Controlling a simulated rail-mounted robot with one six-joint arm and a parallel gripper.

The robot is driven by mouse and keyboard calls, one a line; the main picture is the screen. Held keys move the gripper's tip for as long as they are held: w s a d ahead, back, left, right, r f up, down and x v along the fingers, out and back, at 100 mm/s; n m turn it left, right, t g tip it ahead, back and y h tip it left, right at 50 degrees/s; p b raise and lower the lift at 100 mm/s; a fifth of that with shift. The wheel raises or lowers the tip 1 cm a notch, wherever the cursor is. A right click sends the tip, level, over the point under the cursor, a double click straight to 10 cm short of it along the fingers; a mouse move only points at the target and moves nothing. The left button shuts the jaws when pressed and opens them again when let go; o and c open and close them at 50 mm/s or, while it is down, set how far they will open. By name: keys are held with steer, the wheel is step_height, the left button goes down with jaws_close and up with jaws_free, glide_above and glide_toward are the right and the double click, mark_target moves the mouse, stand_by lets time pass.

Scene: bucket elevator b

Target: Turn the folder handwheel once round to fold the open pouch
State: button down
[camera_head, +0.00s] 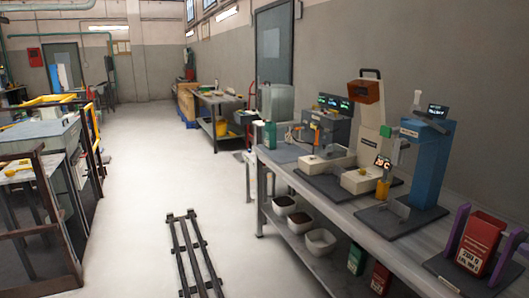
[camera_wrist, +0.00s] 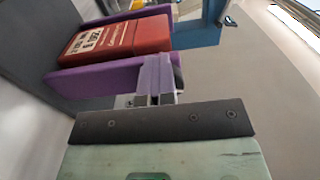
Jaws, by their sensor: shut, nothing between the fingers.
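The red pouch (camera_head: 482,236) with a white label stands between two purple uprights (camera_head: 456,229) of a fixture on a dark base plate at the right end of the bench in the head view. In the wrist view the red pouch (camera_wrist: 118,42) lies between the purple sides (camera_wrist: 100,84). My gripper (camera_wrist: 156,98) is shut and empty, with its fingertips close to the near purple side; whether they touch it I cannot tell. The gripper is not visible in the head view. I cannot make out a handwheel clearly in either view. The pouch's top is hard to judge.
A blue machine (camera_head: 425,160) with a small display stands left of the fixture; it also shows in the wrist view (camera_wrist: 195,36). A white-and-brown machine (camera_head: 370,118) stands further back. Bowls (camera_head: 320,241) sit on the bench's lower shelf. Floor rails (camera_head: 194,255) run left of the bench.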

steer(key=shift+w+a+f, duration=0.1)
steer(key=shift+a+f, duration=0.4)
steer(key=shift+f, duration=0.15)
steer(key=shift+v, duration=2.8)
